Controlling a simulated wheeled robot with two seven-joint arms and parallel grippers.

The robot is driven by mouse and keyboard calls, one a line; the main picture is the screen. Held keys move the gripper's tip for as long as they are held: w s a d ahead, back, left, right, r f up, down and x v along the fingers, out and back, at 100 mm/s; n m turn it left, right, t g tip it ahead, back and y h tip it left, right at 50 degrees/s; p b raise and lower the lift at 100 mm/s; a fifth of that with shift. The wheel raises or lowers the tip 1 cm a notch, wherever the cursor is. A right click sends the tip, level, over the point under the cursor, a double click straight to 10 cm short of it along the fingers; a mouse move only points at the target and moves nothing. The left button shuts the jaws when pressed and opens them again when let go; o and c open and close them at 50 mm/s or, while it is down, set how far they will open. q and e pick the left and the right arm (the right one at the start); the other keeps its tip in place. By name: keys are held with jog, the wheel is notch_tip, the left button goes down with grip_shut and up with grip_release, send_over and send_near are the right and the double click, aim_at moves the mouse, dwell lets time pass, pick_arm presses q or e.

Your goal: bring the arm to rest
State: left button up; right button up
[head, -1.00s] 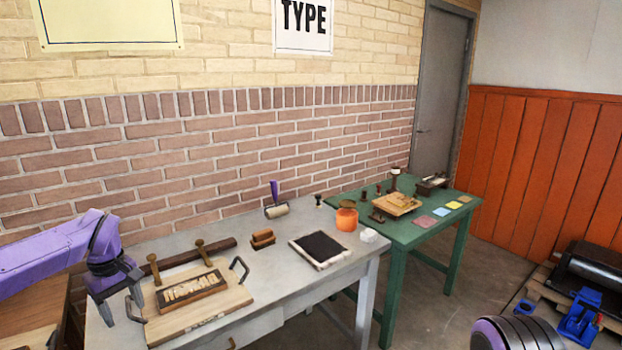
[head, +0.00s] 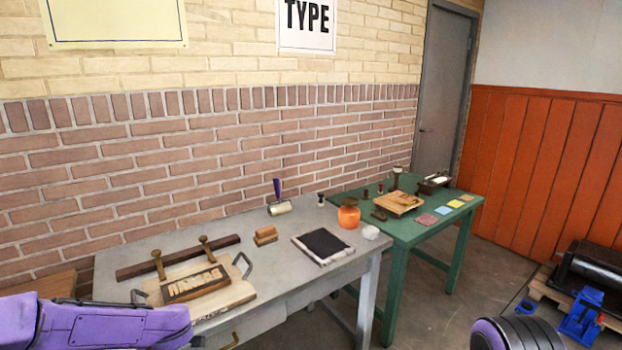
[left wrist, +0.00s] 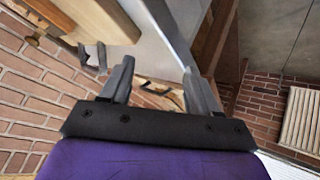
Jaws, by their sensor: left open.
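My purple left arm lies across the lower left corner of the head view, low in front of the grey table (head: 280,240). Its gripper is outside that view. In the left wrist view my left gripper (left wrist: 158,85) has its two grey fingers apart, with nothing held between them. That view is tilted and shows brick wall and wooden parts beyond the fingers. A purple and black part of my own body shows at the bottom right of the head view; my right gripper is not seen.
On the grey table, a wooden board (head: 237,290) with handles carries a type block (head: 195,283). A dark pad (head: 323,246), roller (head: 279,207) and orange jar (head: 348,214) stand farther right. A green table (head: 410,235) adjoins. A blue press part (head: 582,320) sits at right.

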pick_arm(q)
jog(key=s+d+f+m+t+h, duration=0.1)
jog(key=s+d+f+m+t, duration=0.15)
jog(key=s+d+f, duration=0.65)
jog(key=s+f+m+g+h+b, duration=0.1)
jog(key=s+f+m, duration=0.3)
jog(key=s, duration=0.9)
jog(key=s+f+m+g+h+b, duration=0.1)
jog(key=s+f+m, duration=0.4)
jog(key=s, duration=0.8)
notch_tip(320, 180, down, 3)
jog(key=shift+a+f+g+h, duration=0.1)
jog(key=shift+a+g+h, duration=0.1)
jog(key=shift+g+h, duration=0.45)
